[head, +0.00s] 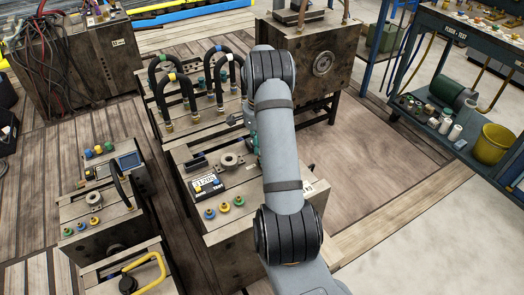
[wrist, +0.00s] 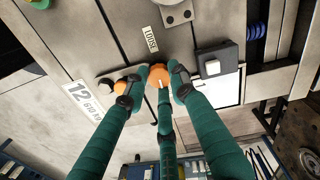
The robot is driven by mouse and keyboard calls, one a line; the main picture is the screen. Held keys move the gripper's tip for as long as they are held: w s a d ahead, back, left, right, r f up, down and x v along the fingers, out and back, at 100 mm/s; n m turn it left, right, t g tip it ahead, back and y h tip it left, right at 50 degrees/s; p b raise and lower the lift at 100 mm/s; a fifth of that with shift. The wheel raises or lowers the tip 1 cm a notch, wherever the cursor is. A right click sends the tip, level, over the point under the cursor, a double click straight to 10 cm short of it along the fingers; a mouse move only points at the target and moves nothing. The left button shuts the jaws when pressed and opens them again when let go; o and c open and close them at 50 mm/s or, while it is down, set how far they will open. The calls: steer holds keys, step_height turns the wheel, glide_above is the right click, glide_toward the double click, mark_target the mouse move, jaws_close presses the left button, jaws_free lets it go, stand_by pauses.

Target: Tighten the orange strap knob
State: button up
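The orange strap knob (wrist: 158,76) shows in the wrist view on a grey metal face, just below a LOOSE label (wrist: 151,38). A short pale mark shows on its lower part. No clear gap shows between the side tips and the knob. In the head view my arm hides the knob and nearly all of the gripper.
In the wrist view a dark block with a white switch (wrist: 212,68) sits close right of the right finger. Another orange part (wrist: 122,80) is by the left finger. In the head view, black hoses (head: 180,92) arch over the mould behind my arm.

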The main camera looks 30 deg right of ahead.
steer(key=o, duration=0.4)
steer(key=shift+o, duration=0.2)
steer(key=shift+r, duration=0.1)
step_height(320, 180, up, 12)
steer(key=shift+w+a, duration=0.15)
steer(key=shift+w, duration=0.15)
stand_by(0.4)
steer(key=f, duration=1.2)
steer(key=shift+s+f, duration=0.15)
steer(key=shift+s, duration=0.15)
